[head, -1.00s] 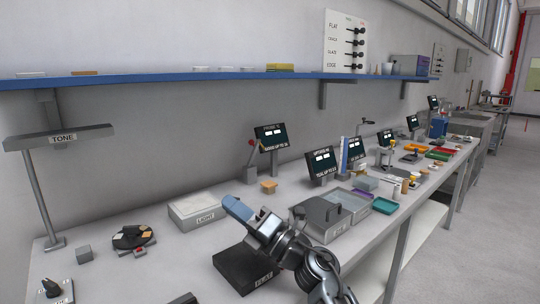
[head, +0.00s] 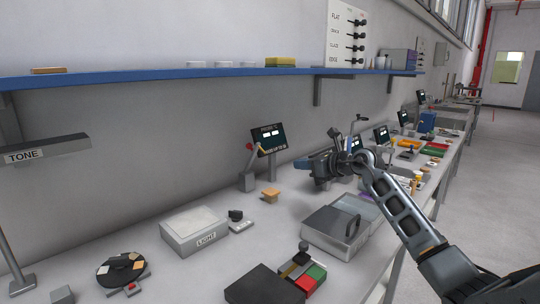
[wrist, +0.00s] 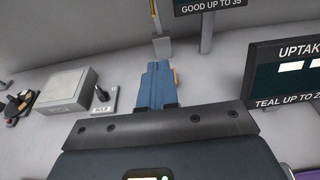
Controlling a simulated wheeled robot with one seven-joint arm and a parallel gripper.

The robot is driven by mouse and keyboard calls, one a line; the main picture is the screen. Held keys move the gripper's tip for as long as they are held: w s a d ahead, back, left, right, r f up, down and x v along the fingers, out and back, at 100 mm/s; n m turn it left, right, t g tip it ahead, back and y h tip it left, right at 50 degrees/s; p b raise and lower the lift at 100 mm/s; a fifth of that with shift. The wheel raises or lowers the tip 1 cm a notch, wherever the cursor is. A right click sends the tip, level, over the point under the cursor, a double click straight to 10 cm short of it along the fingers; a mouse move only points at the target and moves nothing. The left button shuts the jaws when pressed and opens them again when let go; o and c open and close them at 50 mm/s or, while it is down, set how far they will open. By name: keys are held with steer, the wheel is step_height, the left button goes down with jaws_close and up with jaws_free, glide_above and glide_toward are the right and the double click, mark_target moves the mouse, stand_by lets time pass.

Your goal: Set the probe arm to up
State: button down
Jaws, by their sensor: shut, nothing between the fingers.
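The likely probe arm is a slim grey lever with a red tip (head: 251,148) on a grey block (head: 247,181), beside a dark screen (head: 270,138). The lever leans up and to the right in the head view. In the wrist view its block (wrist: 162,47) stands beyond my fingers, and only the lever's lower, yellowish part (wrist: 155,14) shows. My gripper (head: 312,165) is raised over the bench, right of the lever and apart from it. In the wrist view its blue fingers (wrist: 157,72) are together and empty.
A tan block (head: 270,195) sits near the lever, partly hidden behind my fingers in the wrist view. The blue shelf (head: 200,78) runs above.

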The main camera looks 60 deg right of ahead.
steer(key=w+d+p, duration=0.1)
steer(key=w+d, duration=0.1)
steer(key=w, duration=0.9)
steer(key=shift+w+d, duration=0.35)
steer(key=shift+w+d+r+p, duration=0.15)
steer(key=shift+w+r+p, duration=0.45)
steer(key=shift+r+p, duration=0.25)
steer(key=shift+f, duration=0.15)
